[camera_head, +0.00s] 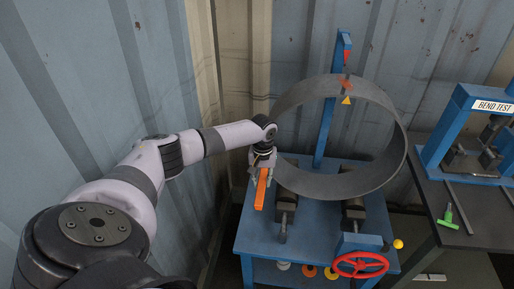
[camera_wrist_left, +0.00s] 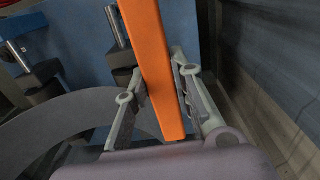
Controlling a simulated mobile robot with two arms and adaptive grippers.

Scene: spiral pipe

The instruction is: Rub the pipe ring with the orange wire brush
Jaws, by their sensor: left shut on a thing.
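The pipe ring (camera_head: 395,150) is a large grey band standing upright on the blue stand. It also shows in the left wrist view (camera_wrist_left: 50,125), at the lower left. My left gripper (camera_head: 262,172) is at the ring's left side, in front of its rim in the head view. It is shut on the orange wire brush (camera_head: 261,189), whose orange handle points down. The handle (camera_wrist_left: 155,60) runs between the two fingers in the left wrist view. The brush's bristles are not visible, so I cannot tell whether they touch the ring. My right gripper is not in view.
The blue stand (camera_head: 262,235) has rollers under the ring, a blue post (camera_head: 327,125) behind and a red handwheel (camera_head: 360,265) in front. To the right, a dark table (camera_head: 480,230) holds a blue bend test frame (camera_head: 445,130) and a green-handled tool (camera_head: 448,215). Corrugated walls stand close behind and left.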

